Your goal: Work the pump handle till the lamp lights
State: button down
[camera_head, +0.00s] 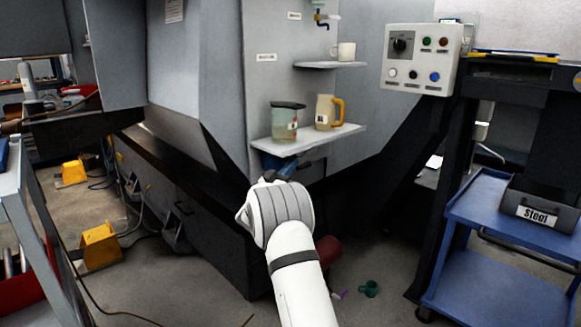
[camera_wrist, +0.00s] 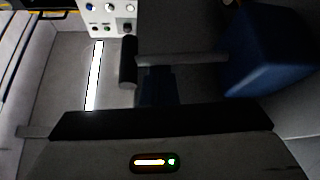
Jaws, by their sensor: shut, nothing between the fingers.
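The pump shows in the wrist view as a blue body (camera_wrist: 268,48) on the right, with a grey lever (camera_wrist: 185,59) reaching left to a black cylindrical grip (camera_wrist: 128,62). My gripper (camera_wrist: 159,74) is shut and empty, its dark fingers pointing at the lever close to the grip; I cannot tell whether they touch. In the head view, part of the blue pump body (camera_head: 287,166) shows beneath the lower shelf, and my wrist hides most of the handle. I cannot identify the pump's lamp in either view.
The lower shelf (camera_head: 303,142) holds a jug (camera_head: 285,124) and a mug (camera_head: 324,112) just above my wrist. A control panel (camera_head: 420,60) is up to the right. A blue cart (camera_head: 500,236) stands right; yellow pedals (camera_head: 100,246) lie left on the floor.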

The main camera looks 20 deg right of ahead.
notch_tip(320, 180, down, 3)
jog(key=shift+r+b, duration=0.1)
jog(key=shift+b, duration=0.45)
dwell(0.4)
jog(key=w+a+b+v, duration=0.1)
jog(key=b+v, duration=0.3)
jog(key=v, duration=0.5)
jog(key=shift+w+a, duration=0.35)
dwell(0.5)
